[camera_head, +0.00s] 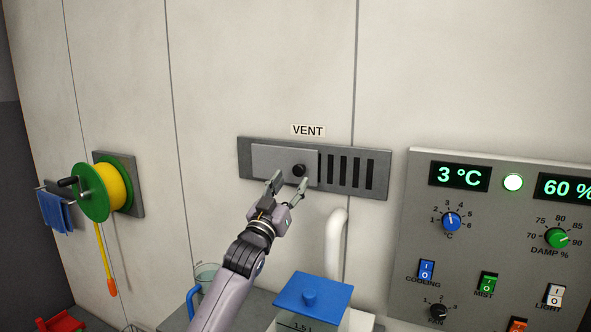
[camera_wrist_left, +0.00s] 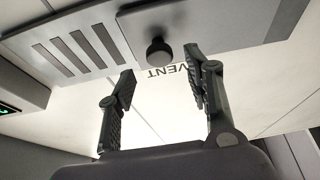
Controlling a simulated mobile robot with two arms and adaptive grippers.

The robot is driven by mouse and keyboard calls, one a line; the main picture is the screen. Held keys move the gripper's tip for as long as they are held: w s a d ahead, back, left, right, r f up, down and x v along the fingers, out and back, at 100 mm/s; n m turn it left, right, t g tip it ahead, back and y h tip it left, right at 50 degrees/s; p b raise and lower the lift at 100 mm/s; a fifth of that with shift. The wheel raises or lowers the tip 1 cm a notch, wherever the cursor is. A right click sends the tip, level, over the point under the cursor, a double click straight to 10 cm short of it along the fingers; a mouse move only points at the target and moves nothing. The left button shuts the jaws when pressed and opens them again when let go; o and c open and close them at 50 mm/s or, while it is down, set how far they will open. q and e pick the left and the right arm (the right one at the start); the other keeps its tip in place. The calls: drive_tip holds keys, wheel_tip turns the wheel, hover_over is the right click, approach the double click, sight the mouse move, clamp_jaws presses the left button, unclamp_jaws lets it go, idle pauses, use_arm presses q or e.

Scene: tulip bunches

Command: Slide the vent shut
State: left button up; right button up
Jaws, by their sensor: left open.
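The vent (camera_head: 383,172) is a dark grey plate on the wall under a "VENT" label (camera_head: 308,130). Its grey slide (camera_head: 270,163) covers the left part, and several dark slots show uncovered to its right. A black knob (camera_head: 299,171) sticks out near the slide's right end. My left gripper (camera_head: 289,184) is open just below the knob, empty, with its fingers pointing up at it. In the left wrist view, upside down, the knob (camera_wrist_left: 159,52) is beyond the open fingertips of the gripper (camera_wrist_left: 161,80). My right gripper is not in view.
A control panel (camera_head: 485,205) with displays, knobs and switches is on the wall at the right. A yellow and green reel (camera_head: 92,192) and a blue cloth (camera_head: 55,212) hang at the left. Below stand a blue-lidded container (camera_head: 313,292) and a white pipe (camera_head: 334,245).

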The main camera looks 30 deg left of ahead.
sight(298, 172)
use_arm(q)
drive_tip(key=shift+p+x, duration=0.35)
drive_tip(key=shift+x, duration=1.65)
clamp_jaws()
